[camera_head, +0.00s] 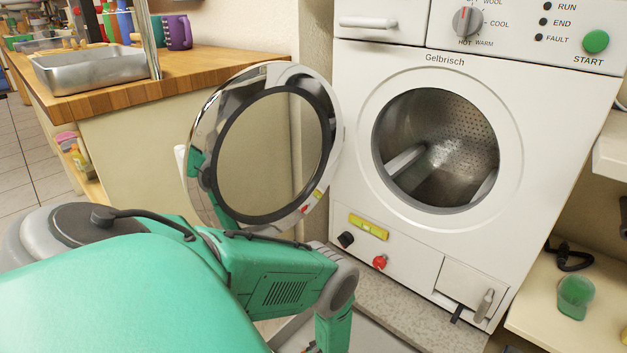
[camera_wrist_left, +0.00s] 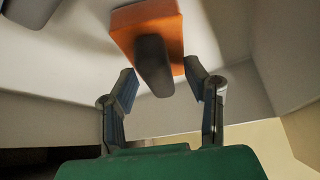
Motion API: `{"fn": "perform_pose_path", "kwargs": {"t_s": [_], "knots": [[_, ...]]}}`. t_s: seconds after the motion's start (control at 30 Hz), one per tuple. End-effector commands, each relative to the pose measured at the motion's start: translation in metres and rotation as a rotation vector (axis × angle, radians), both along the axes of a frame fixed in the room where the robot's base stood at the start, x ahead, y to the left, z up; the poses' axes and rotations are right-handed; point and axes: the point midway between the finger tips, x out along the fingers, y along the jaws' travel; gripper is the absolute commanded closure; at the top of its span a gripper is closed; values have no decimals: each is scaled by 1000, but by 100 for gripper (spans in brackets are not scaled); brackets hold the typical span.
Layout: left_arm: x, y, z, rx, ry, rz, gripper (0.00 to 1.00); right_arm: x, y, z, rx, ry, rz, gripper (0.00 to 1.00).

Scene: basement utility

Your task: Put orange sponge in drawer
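An orange block, the sponge (camera_wrist_left: 150,30), shows at the top of the left wrist view, against a pale surface. A dark grey, rounded bar (camera_wrist_left: 154,66) overlaps its near side; I cannot tell what the bar belongs to. My left gripper (camera_wrist_left: 162,78) has its two fingers spread, one on each side of the bar's lower end, with the sponge beyond the fingertips. In the head view my left arm bends down out of the picture at bottom centre, so the gripper and sponge are hidden there. A closed drawer front with a white handle (camera_head: 367,22) is at the washer's top left.
The washing machine's round door (camera_head: 336,130) stands open to the left, close above my arm. The drum (camera_head: 437,150) looks empty. A wooden counter (camera_head: 180,82) with a metal tray (camera_head: 92,70) is at left.

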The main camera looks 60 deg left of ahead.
Motion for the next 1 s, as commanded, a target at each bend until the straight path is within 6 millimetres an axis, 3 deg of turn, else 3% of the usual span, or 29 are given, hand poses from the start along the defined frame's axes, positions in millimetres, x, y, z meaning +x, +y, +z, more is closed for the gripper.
{"fn": "perform_pose_path", "kwargs": {"t_s": [0.27, 0.7, 1.0], "knots": [[0, -3, 9, 0, 0, 1, 58, 0, 0, 6, 0, 1, 0, 33], [-6, -46, 87, -1, 0, -1, 58, 0, 0, 58, 0, 0, 0, 33], [-8, -64, 112, -5, 12, -41, 58, 0, 0, 66, 0, 0, 0, 33]]}}
